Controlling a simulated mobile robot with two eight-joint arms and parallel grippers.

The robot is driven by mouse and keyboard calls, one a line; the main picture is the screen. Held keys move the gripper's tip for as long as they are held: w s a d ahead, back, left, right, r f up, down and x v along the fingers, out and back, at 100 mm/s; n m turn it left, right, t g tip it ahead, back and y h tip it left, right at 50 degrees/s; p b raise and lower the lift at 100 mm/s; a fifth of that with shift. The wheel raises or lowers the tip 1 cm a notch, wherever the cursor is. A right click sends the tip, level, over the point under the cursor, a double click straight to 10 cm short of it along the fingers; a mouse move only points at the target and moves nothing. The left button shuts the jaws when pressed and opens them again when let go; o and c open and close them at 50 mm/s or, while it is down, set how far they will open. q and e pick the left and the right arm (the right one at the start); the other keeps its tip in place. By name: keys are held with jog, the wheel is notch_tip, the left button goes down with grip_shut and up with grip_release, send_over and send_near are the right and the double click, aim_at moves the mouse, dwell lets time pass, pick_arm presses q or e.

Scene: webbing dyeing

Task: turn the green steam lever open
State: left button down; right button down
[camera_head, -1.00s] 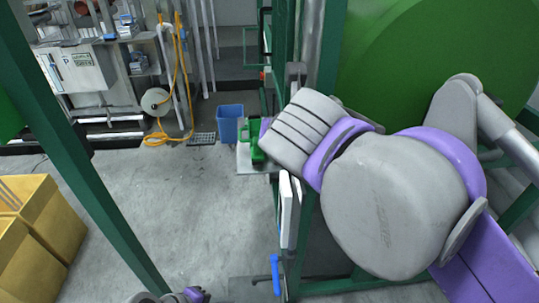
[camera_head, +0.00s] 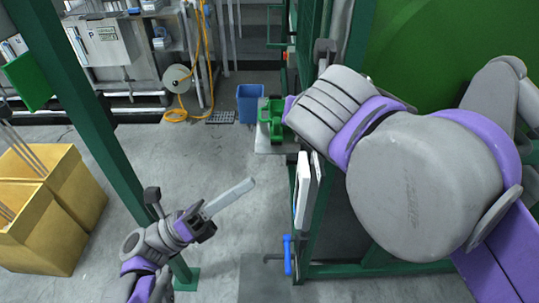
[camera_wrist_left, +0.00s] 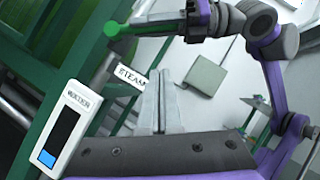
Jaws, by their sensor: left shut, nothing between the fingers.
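The green steam lever (camera_wrist_left: 145,24) shows in the left wrist view as a green bar with a round end, above a white STEAM label (camera_wrist_left: 132,78). Its far end meets purple and grey arm parts. I cannot make it out in the head view. My left gripper (camera_head: 248,185) is shut and empty, left of the white panel. In the left wrist view its fingers (camera_wrist_left: 162,95) lie together, below the lever and apart from it. My right arm crosses the right of the head view; its gripper does not show.
A white display panel (camera_wrist_left: 68,128) is beside the label; in the head view a white panel (camera_head: 303,190) stands above a blue handle (camera_head: 287,255). A green post (camera_head: 90,125) stands at left by yellow bins (camera_head: 60,235). A blue bin (camera_head: 250,103) is behind. Floor between is clear.

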pick_arm(q)
jog(key=w+a+r+x, duration=0.1)
jog(key=r+x, duration=0.1)
jog(key=x, duration=1)
jog(key=shift+w+a, duration=0.2)
jog(key=shift+w+r+n+t, duration=0.3)
jog(key=shift+w+r+n, duration=0.15)
jog(key=shift+r, duration=0.3)
pick_arm(e)
jog(key=shift+a, duration=0.15)
jog(key=c, duration=1.1)
grip_release()
jog(key=o, duration=0.4)
pick_arm(q)
jog(key=shift+d+f, duration=0.1)
jog(key=shift+s, duration=0.1)
